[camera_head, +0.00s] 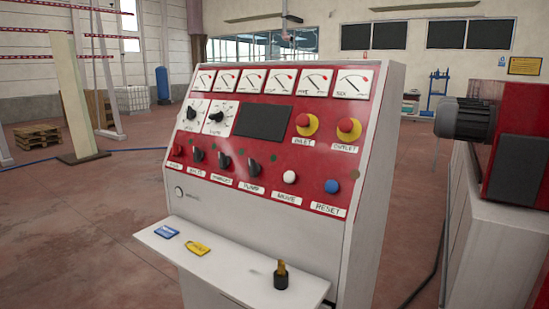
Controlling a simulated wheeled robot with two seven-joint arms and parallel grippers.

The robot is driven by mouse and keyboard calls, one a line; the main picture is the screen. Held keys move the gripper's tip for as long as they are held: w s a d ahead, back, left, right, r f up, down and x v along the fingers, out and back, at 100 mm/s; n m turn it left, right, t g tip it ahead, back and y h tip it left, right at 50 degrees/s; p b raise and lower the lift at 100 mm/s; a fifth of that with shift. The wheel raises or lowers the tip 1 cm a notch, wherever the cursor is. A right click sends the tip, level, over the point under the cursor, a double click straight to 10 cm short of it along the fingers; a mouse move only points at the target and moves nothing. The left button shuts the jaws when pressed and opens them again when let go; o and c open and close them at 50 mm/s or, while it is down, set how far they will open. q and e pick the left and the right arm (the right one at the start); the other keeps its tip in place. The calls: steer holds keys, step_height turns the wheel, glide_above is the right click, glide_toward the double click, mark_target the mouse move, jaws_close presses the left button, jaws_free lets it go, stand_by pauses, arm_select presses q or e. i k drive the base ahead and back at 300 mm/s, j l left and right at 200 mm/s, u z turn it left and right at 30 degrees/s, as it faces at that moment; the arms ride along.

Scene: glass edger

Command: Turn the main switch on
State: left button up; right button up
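The control panel (262,205) of the machine stands in the middle, with a red face above a grey lower front. A row of switches runs along its lower red band. At the left end is a small red switch (177,150); its label is too small to read surely, so I cannot confirm that it is the main switch, nor its setting. Black rotary knobs (197,154), (224,161) and (254,167) follow to its right. Neither of my grippers is in view.
Red-and-yellow stop buttons (306,124) sit upper right. A machine with a dark motor (465,120) stands close at right. Floor at left is open.

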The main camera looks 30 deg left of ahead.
mark_target(176, 150)
steer(key=u, duration=1.55)
